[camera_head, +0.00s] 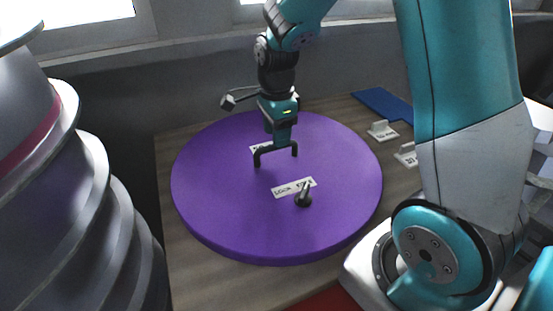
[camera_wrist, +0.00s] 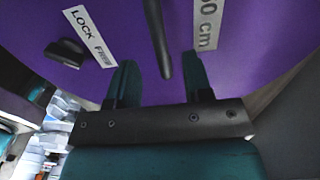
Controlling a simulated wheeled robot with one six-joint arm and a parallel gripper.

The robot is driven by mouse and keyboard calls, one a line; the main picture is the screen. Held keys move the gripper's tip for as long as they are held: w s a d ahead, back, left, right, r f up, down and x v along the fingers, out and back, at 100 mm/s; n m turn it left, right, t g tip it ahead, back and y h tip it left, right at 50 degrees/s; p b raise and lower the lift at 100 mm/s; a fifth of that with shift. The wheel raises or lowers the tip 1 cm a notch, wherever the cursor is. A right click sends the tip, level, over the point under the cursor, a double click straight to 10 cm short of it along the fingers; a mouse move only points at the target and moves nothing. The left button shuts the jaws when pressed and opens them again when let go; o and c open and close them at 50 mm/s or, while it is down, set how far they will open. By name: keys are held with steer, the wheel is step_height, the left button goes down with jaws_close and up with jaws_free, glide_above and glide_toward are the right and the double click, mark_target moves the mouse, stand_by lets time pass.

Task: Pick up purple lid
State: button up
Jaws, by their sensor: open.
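The purple lid (camera_head: 215,205) is a large, round, flat disc on a wooden surface. It also fills much of the wrist view (camera_wrist: 250,50). Its black handle (camera_head: 275,149) stands near its middle. A white label and a small black lock knob (camera_head: 303,199) are nearer its front edge; the knob also shows in the wrist view (camera_wrist: 64,53). My gripper (camera_head: 282,138) is pointed down at the handle. In the wrist view its fingers (camera_wrist: 159,68) are apart, with the handle bar (camera_wrist: 158,38) running between them. I cannot tell whether they touch it.
The wooden table (camera_head: 180,275) shows around the lid. Two small white labelled pieces stand to the right, one of them nearer the back (camera_head: 382,131). A blue flat piece (camera_head: 384,104) lies at the back right. A large grey ribbed shape (camera_head: 70,200) blocks the left, and a wall stands behind.

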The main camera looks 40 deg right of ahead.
mark_target(276, 157)
step_height(276, 157, down, 5)
steer(key=shift+p, duration=0.8)
steer(key=shift+r, duration=0.1)
jaws_close()
